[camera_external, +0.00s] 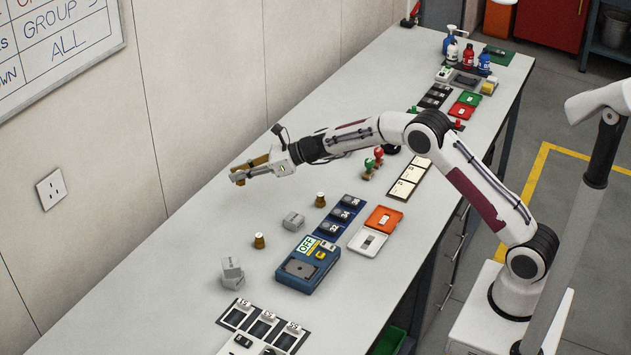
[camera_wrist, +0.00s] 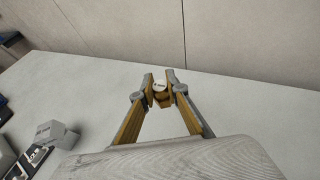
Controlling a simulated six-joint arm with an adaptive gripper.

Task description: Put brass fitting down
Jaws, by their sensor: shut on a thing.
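My gripper (camera_wrist: 160,84) is shut on a small brass fitting (camera_wrist: 160,88) with a pale, marked end, seen between the fingertips in the wrist view. In the external view my gripper (camera_external: 238,178) is over the far left side of the bench, near the wall. The held fitting is too small to make out clearly there. Two other brass fittings stand upright on the bench, one (camera_external: 320,199) right of my gripper and one (camera_external: 259,241) nearer the camera.
The bench below my gripper is clear; the wall (camera_external: 200,90) is close behind.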

